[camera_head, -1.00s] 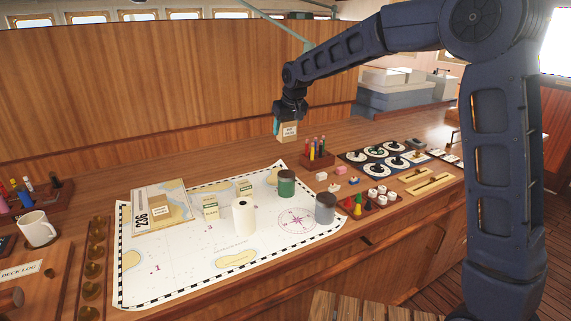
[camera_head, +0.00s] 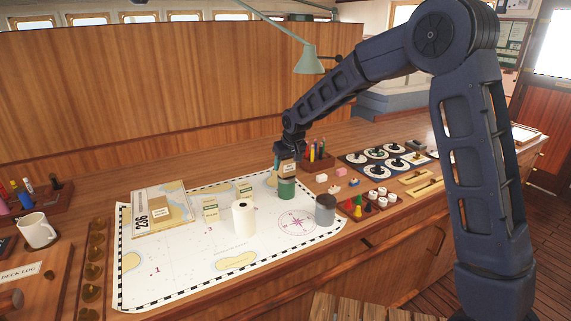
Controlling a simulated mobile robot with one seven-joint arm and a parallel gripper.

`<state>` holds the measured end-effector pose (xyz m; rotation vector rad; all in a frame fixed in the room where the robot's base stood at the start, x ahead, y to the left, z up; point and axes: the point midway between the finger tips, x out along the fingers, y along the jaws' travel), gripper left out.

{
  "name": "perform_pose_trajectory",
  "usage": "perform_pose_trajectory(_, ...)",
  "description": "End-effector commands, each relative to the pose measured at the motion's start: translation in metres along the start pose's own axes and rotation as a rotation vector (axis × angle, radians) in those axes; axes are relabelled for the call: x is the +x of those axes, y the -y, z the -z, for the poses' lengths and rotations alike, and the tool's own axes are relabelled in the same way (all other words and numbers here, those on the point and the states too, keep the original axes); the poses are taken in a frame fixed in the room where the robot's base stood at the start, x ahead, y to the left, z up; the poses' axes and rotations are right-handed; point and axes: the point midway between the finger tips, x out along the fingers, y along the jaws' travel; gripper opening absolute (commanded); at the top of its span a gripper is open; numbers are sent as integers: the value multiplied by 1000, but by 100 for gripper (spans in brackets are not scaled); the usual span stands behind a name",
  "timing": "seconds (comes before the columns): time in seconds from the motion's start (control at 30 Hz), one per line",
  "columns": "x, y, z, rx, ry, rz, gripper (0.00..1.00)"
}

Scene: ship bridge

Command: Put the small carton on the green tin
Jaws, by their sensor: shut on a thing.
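The green tin (camera_head: 287,189) stands upright on the chart, near its upper right edge. My gripper (camera_head: 285,162) is shut on a small tan carton (camera_head: 288,169) with a white label. The carton is directly above the green tin in the picture, its lower edge at or very near the tin's top. I cannot tell whether the two touch. The gripper partly hides the carton's left side.
A pen holder (camera_head: 318,160) is close behind the gripper, to the right. A green lamp (camera_head: 309,62) hangs above.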

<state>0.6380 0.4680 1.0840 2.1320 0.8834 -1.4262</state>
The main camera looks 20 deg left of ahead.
Motion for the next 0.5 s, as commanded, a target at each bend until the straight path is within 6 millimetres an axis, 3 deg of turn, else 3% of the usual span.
perform_pose_trajectory(0.37, 4, 0, -1, 0, -1, 0, 30)
perform_pose_trajectory(0.4, 4, 0, -1, 0, -1, 0, 58)
perform_pose_trajectory(0.5, 4, 0, -1, 0, -1, 0, 76)
